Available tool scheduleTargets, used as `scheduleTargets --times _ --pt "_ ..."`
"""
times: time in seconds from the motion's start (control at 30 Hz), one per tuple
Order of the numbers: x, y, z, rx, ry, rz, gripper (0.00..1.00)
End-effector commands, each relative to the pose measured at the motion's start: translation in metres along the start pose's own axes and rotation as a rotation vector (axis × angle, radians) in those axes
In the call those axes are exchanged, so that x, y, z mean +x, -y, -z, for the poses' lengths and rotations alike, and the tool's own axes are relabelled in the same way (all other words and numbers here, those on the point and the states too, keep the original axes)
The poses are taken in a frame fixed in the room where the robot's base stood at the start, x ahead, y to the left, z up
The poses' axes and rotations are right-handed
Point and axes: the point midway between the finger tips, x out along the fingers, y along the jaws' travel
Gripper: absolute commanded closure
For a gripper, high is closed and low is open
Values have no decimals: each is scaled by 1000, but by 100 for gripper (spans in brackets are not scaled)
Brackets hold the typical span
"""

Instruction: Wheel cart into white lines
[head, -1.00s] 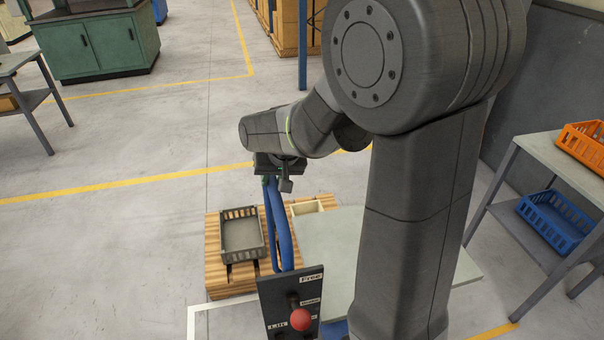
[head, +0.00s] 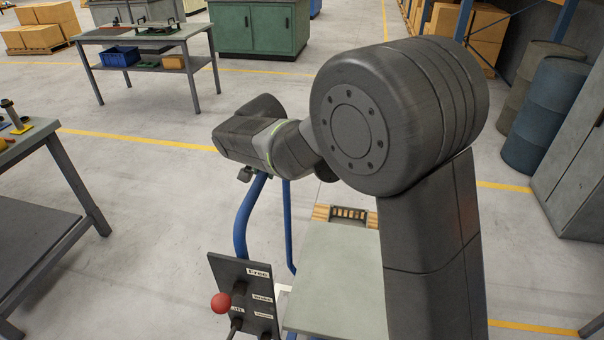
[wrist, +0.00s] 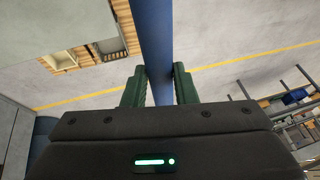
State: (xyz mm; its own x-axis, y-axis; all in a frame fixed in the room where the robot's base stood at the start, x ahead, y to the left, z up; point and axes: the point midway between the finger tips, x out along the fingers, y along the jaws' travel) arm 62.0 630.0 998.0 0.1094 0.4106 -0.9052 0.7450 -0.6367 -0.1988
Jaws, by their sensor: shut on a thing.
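My gripper (head: 254,174) is shut on the blue handle bar (head: 247,215) of the cart. In the wrist view the blue bar (wrist: 151,40) passes between the two green fingers (wrist: 157,86). The cart has a flat grey-green top (head: 338,275) and a dark control panel (head: 240,290) with a red-knobbed lever (head: 221,303) and a label reading "Free". My arm hides part of the cart's right side. A small white patch (head: 284,289) shows between panel and top; I cannot tell whether it is a white floor line.
A wooden pallet with a crate (head: 348,214) lies just beyond the cart top. A workbench (head: 50,160) stands close on the left, another bench (head: 150,40) farther back. Drums (head: 553,115) and a grey cabinet (head: 578,160) are on the right. Floor between left bench and cart is clear.

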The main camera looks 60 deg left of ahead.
Motion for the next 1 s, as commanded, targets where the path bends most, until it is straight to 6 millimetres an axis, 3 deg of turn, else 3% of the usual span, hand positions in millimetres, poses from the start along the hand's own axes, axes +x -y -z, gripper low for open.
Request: scheduleTargets --times 0.03,0.2,0.4,0.63,0.97,1.0 --pt "3 16 -2 -6 2 -1 100" --pt "10 56 -5 -5 3 -5 100" --pt "17 86 -7 -3 3 -8 100" --pt "19 102 -8 -1 1 -1 100" --pt "18 107 -8 -2 -2 8 100" --pt "17 108 -8 -3 -2 9 73"
